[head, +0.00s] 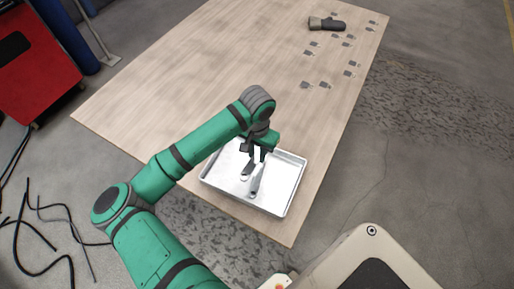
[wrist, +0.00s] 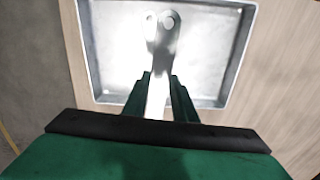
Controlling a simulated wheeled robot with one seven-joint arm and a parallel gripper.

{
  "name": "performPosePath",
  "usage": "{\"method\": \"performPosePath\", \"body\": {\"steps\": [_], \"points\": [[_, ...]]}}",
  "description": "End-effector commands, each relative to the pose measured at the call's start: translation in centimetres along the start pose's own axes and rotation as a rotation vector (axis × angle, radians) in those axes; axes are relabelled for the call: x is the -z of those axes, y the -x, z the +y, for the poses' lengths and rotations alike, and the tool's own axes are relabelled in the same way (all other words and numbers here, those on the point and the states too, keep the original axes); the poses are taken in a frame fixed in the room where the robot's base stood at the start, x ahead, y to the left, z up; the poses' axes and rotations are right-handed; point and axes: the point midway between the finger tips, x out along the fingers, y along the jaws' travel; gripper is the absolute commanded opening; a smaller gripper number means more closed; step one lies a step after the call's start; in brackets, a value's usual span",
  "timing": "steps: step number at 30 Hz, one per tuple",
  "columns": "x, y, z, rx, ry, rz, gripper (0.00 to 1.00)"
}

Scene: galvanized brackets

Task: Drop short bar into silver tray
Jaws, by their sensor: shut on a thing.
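The silver tray (head: 281,206) lies on the near end of the wooden table, and its rim also shows in the wrist view (wrist: 243,45). My gripper (head: 255,152) is over the tray, pointing down. In the wrist view my gripper (wrist: 160,92) is shut on a short bar (wrist: 163,42), a pale metal strip with a rounded end and a hole. The bar extends out past the fingertips over the tray. In the head view a long, thin grey shape (head: 256,182) shows below the fingers; I cannot tell whether it is the bar or its shadow.
The wooden table (head: 190,80) is mostly bare.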

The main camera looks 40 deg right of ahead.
Motion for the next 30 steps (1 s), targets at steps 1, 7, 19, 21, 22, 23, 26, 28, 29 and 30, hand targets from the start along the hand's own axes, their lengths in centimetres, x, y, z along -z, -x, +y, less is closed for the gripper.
{"method": "performPosePath", "body": {"steps": [1, 7, 19, 21, 22, 23, 26, 28, 29, 30], "points": [[0.01, -0.35, 0.03, 0.0, -0.001, 0.0, 0.0], [0.09, -1.02, 0.12, 0.0, -0.003, 0.0, 0.0], [0.08, -1.06, 0.12, 0.0, -0.003, 0.0, 0.47], [0.08, -1.06, 0.12, 0.0, -0.003, 0.0, 0.47], [0.08, -1.06, 0.12, 0.0, -0.003, 0.0, 0.47], [0.08, -1.06, 0.12, 0.0, -0.003, 0.0, 0.47], [0.08, -1.02, 0.13, -0.001, -0.003, 0.0, 0.47], [0.11, -0.72, 0.13, 0.0, -0.003, 0.001, 0.47], [0.12, -0.5, 0.14, 0.0, -0.004, 0.001, 0.47], [0.15, -0.12, 0.14, 0.0, -0.004, 0.002, 0.47]]}}
